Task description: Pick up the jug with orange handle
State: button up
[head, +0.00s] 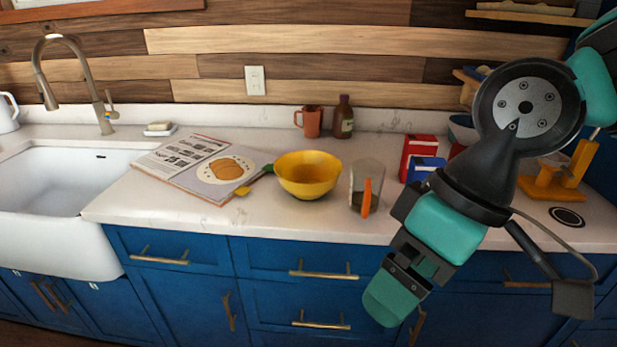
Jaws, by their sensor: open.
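The jug with orange handle (357,178) stands upright near the front edge of the counter, right of the yellow bowl. It looks grey and see-through, and its orange handle (367,197) faces the front. My gripper (391,290) hangs in front of the blue drawers, below the counter edge and lower right of the jug. It is apart from the jug, and nothing shows in it. My arm covers part of the counter to the right of the jug.
A yellow bowl (308,176) stands close left of the jug. Red (417,152) and blue (424,170) boxes stand to its right. An open book (201,165), an orange mug (309,121) and a brown bottle (343,118) are farther off. A white sink (62,205) is at left.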

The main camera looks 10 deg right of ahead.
aim_at(368, 174)
jog(key=k, duration=0.65)
jog(key=z, duration=0.45)
jog(key=i, duration=1.4)
jog(key=u, duration=0.5)
